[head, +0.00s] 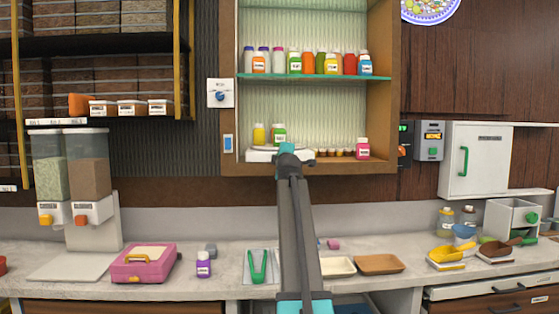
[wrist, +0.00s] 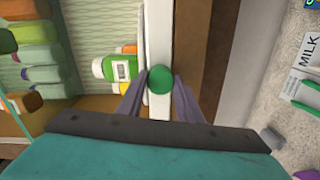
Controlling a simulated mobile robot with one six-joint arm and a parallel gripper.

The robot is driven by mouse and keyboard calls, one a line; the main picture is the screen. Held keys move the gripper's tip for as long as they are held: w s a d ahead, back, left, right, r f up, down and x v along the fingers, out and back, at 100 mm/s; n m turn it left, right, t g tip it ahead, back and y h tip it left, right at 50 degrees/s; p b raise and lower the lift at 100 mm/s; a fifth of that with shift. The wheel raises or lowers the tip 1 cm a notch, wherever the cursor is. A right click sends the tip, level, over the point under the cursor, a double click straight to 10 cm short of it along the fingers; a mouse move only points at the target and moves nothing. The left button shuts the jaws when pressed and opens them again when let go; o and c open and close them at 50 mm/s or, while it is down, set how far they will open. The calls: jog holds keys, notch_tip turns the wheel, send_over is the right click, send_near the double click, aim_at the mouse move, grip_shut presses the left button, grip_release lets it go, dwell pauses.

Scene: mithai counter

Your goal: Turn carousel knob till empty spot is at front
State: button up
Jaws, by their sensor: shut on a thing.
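The carousel is a low white turntable on a white base (head: 261,156) on the lower shelf of the wall cabinet. The green knob (wrist: 159,79) is on the base's front face in the wrist view. My gripper (wrist: 161,86) is shut on the knob, one grey finger on each side. The labelled bottle (wrist: 119,67) stands behind the knob in the wrist view. My arm hides the knob and the carousel's right part in the head view.
Small brown cups (head: 335,153) and a pink bottle (head: 363,149) stand to the right on the same shelf. The upper shelf (head: 315,77) holds several bottles. The counter below carries a pink box (head: 146,264) and trays.

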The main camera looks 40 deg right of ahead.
jog(key=o, duration=1)
jog(key=shift+d+r, duration=0.1)
jog(key=shift+r, duration=0.05)
jog(key=shift+o, duration=0.2)
jog(key=shift+s, duration=0.1)
jog(key=b+v, duration=0.1)
jog(key=v, duration=1.2)
jog(key=shift+s+a, duration=0.25)
jog(key=shift+a, duration=0.05)
